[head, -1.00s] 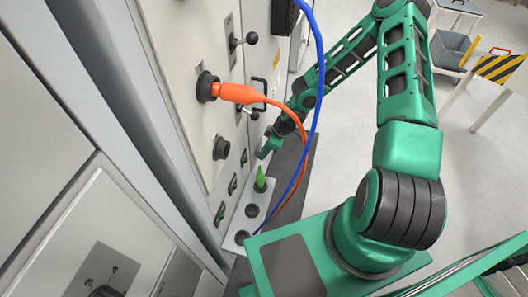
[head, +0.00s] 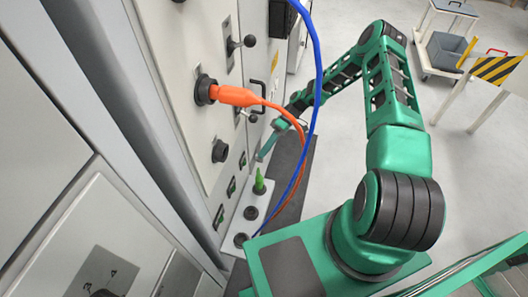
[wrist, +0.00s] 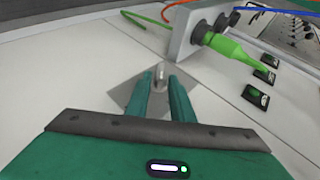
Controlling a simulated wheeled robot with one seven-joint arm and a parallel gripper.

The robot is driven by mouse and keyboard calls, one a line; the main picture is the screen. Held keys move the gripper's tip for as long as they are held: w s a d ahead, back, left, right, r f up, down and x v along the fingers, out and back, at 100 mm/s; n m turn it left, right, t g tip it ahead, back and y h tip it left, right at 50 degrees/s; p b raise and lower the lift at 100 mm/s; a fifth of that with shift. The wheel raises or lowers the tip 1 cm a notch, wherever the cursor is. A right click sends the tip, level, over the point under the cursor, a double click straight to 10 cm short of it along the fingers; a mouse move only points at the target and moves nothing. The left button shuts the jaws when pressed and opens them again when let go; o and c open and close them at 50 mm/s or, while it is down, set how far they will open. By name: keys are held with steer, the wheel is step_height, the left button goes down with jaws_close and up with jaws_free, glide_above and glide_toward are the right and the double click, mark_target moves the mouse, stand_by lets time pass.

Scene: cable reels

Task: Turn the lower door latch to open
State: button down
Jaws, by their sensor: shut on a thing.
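In the wrist view, a small silver latch handle (wrist: 160,74) stands on a square metal plate (wrist: 122,94) on a pale panel. My gripper (wrist: 160,92) has its two green fingers on either side of the handle, shut on it. In the head view, my gripper (head: 263,153) is low against the cabinet front, just beyond the row of small switches. The latch it holds cannot be made out there. Higher up, another latch handle with a black ball (head: 249,41) sits on its own plate.
An orange plug (head: 237,96) with its cable and a blue cable (head: 318,70) hang near my arm. A green plug (head: 259,183) stands on a grey ledge (head: 240,222) below the gripper. A striped barrier (head: 497,69) and cart stand right; the floor between is clear.

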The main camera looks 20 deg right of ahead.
steer(key=shift+w+d+f+m+g+y, duration=0.1)
steer(key=shift+f+m+g+y, duration=0.3)
steer(key=shift+g+y, duration=0.45)
steer(key=shift+w+d+f+m+g+y, duration=0.1)
steer(key=shift+f+m+g+y, duration=0.4)
steer(key=shift+y, duration=0.45)
steer(key=shift+w+f+m+g+y, duration=0.1)
steer(key=shift+f+m+g+y, duration=0.2)
steer(key=shift+g+y, duration=0.6)
steer(key=c, duration=1.8)
jaws_free()
steer(key=shift+f, duration=0.1)
steer(key=shift+c, duration=0.2)
steer(key=shift+r, duration=0.25)
